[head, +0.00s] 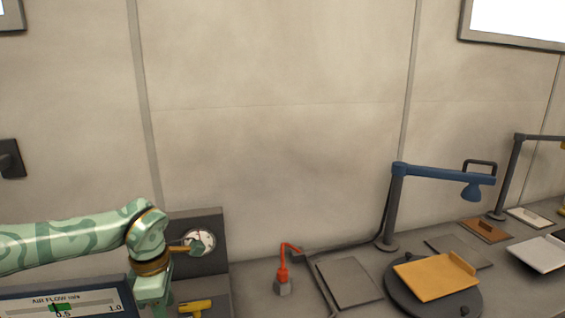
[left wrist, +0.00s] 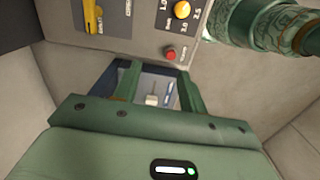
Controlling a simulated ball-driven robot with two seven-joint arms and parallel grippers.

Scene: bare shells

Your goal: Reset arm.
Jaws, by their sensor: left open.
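My left arm comes in from the left in the head view, with its pale green patterned forearm roughly level and its wrist bent down. The left gripper's tips are hidden below the lower edge there. In the left wrist view my left gripper (left wrist: 154,82) shows two green fingers standing apart. I see nothing held between them. A panel with a small pale lever (left wrist: 152,100) shows through the gap. My right gripper is in neither view.
In the head view, a panel with a round gauge (head: 199,242), a yellow handle (head: 196,306) and an air flow display (head: 62,305) crowd my left arm.

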